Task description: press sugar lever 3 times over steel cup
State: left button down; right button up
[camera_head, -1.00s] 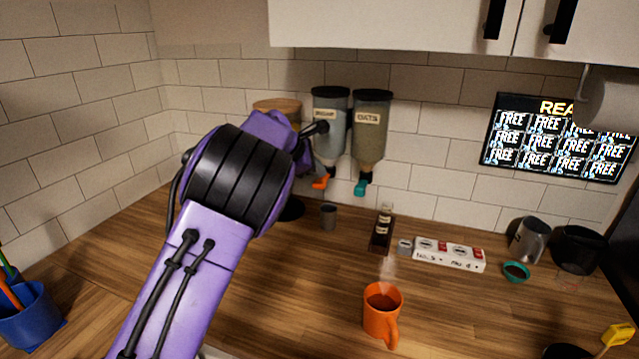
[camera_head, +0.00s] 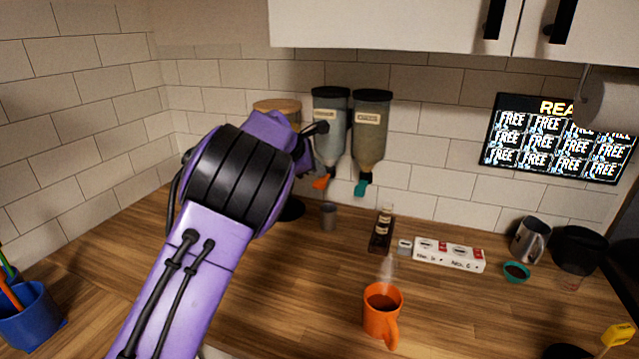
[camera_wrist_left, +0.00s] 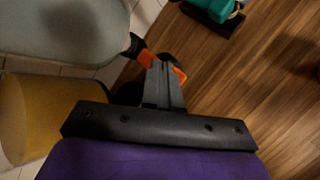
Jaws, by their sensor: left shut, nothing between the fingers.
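Two dispensers hang on the tiled wall. The left, pale one (camera_head: 331,130) has an orange lever (camera_head: 320,183) at its bottom, and its label is too blurred to read. A small steel cup (camera_head: 329,216) stands upright on the counter below that lever. My left arm reaches in from the left and hides most of its gripper in the head view. In the left wrist view my left gripper (camera_wrist_left: 163,68) is shut and empty, its fingertips over the orange lever (camera_wrist_left: 147,58), which shows on both sides of them. I cannot tell whether they touch. My right gripper is not in view.
The right dispenser (camera_head: 370,130) has a teal lever (camera_head: 361,188) close beside the orange one. A wooden-lidded jar (camera_head: 277,106) is partly behind my arm. An orange mug (camera_head: 381,315), a dark bottle tray (camera_head: 380,240) and a white switch box (camera_head: 450,254) stand on the counter.

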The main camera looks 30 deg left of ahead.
aim_at(321, 182)
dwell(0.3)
pick_arm(q)
jog(key=shift+f+b, duration=0.35)
jog(key=shift+f, duration=0.1)
jog(key=shift+f+b, duration=0.95)
jog(key=shift+f, duration=0.3)
dwell(1.0)
jog(key=shift+r, duration=0.15)
jog(key=shift+r+p, duration=1.45)
jog(key=shift+r, duration=0.1)
notch_tip(321, 182, up, 5)
jog(key=p, duration=0.4)
jog(key=shift+r, duration=0.1)
